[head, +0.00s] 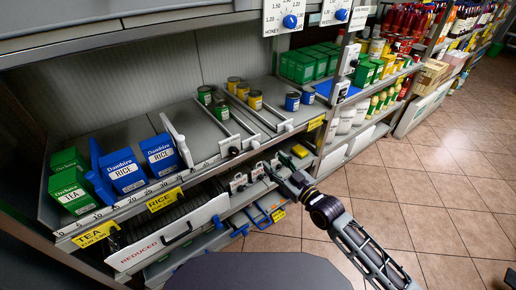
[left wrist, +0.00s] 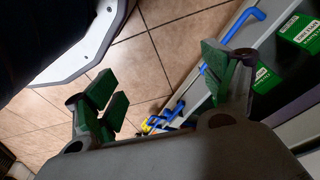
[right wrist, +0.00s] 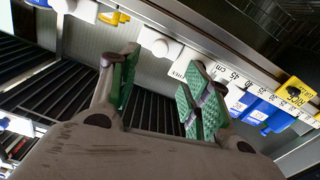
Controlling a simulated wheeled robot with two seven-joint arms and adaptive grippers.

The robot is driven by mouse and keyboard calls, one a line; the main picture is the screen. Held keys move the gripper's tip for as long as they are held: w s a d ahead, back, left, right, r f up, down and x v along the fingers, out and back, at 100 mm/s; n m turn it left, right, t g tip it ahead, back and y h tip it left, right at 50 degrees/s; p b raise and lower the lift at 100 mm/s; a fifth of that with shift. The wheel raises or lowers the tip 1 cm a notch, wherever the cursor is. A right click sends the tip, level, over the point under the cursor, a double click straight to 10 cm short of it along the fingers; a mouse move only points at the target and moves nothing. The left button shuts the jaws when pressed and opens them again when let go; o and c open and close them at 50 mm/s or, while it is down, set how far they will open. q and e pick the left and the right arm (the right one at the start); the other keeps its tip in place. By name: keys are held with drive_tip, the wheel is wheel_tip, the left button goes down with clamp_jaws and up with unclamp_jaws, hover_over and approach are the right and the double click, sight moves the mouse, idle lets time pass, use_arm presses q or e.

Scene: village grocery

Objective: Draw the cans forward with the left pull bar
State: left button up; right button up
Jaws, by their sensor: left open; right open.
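Green cans (head: 221,110), yellow cans (head: 254,99) and blue cans (head: 292,102) stand in lanes on the upper shelf in the head view. Thin pull bars run along these lanes; the left pull bar ends in a dark knob (head: 234,151) at the shelf's front edge, in front of the green cans. My right gripper (head: 284,178) is in front of and below that edge, apart from the knob. In the right wrist view its green-padded fingers (right wrist: 162,92) are open and empty. My left gripper (left wrist: 170,88) shows only in the left wrist view, open and empty above the floor.
Blue RICE boxes (head: 124,172) and green TEA boxes (head: 73,188) stand left on the shelf. A white REDUCED drawer front (head: 165,240) sticks out below. Dials (head: 291,21) hang above. Tiled floor (head: 420,190) is clear at right.

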sight(257, 147)
drive_tip(key=b+x, duration=0.1)
drive_tip(key=x, duration=0.5)
drive_tip(key=shift+w+a, duration=0.1)
drive_tip(key=shift+w, duration=0.1)
drive_tip(key=shift+x, duration=1.6)
drive_tip(key=shift+w+a+b, duration=0.25)
drive_tip(key=shift+w+b, duration=0.05)
use_arm(q)
drive_tip(key=r, duration=0.3)
drive_tip(key=d+r, duration=0.1)
drive_tip(key=r, duration=0.1)
drive_tip(key=shift+d+r, duration=0.15)
drive_tip(key=shift+r, duration=0.25)
use_arm(e)
drive_tip(key=shift+w+a, duration=0.1)
use_arm(q)
drive_tip(key=shift+s, duration=0.15)
drive_tip(key=shift+f, duration=0.1)
use_arm(e)
drive_tip(key=shift+c, duration=0.4)
